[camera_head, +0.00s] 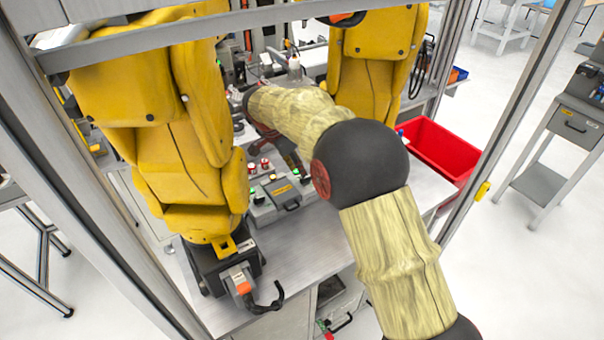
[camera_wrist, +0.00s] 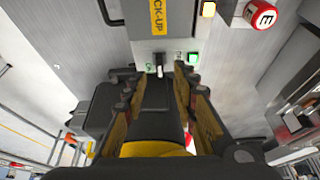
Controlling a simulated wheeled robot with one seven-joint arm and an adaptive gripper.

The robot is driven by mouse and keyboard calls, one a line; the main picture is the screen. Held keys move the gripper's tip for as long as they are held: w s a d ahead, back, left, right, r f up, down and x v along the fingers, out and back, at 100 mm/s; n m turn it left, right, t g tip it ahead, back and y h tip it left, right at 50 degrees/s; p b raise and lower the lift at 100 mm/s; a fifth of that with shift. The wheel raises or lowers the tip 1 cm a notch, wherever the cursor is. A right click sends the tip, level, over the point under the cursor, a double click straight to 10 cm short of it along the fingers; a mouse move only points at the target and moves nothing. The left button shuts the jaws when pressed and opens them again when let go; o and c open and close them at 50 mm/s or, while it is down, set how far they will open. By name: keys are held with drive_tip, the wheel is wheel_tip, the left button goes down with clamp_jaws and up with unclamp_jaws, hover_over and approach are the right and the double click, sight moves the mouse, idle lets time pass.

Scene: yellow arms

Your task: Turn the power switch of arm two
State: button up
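A grey control box (camera_head: 282,203) with a yellow label stands on the bench between the two yellow arms. The wrist view shows its grey face (camera_wrist: 180,48) close up, with a yellow label (camera_wrist: 171,16) reading "CK-UP". In the head view my gripper is mostly hidden behind my arm. Which yellow arm the switch belongs to is not readable.
Yellow arms stand at left (camera_head: 195,120) and at back right (camera_head: 375,60). A red bin (camera_head: 440,150) is at right. Metal frame posts surround the cell.

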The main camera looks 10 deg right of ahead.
drive_tip(key=v, duration=0.6)
drive_tip(key=shift+a+r, duration=0.2)
drive_tip(key=shift+r, duration=0.15)
drive_tip(key=s+d+r+n+t+y, duration=0.1)
drive_tip(key=s+d+r+n, duration=0.15)
drive_tip(key=s, duration=0.35)
drive_tip(key=s+d+r+n+y, duration=0.1)
drive_tip(key=s+r+n, duration=0.1)
drive_tip(key=s+r, duration=0.35)
drive_tip(key=s+d+r+n+t+y, duration=0.1)
drive_tip(key=s+r+n, duration=0.15)
drive_tip(key=s, duration=0.55)
drive_tip(key=s+f+n+t, duration=0.1)
drive_tip(key=s+f+n, duration=0.2)
drive_tip(key=s, duration=0.6)
drive_tip(key=s+f+n+t+y, duration=0.1)
drive_tip(key=s+n, duration=0.3)
drive_tip(key=s, duration=0.6)
drive_tip(key=shift+d+f+n, duration=0.15)
drive_tip(key=shift+f+n, duration=0.15)
drive_tip(key=shift+f, duration=0.6)
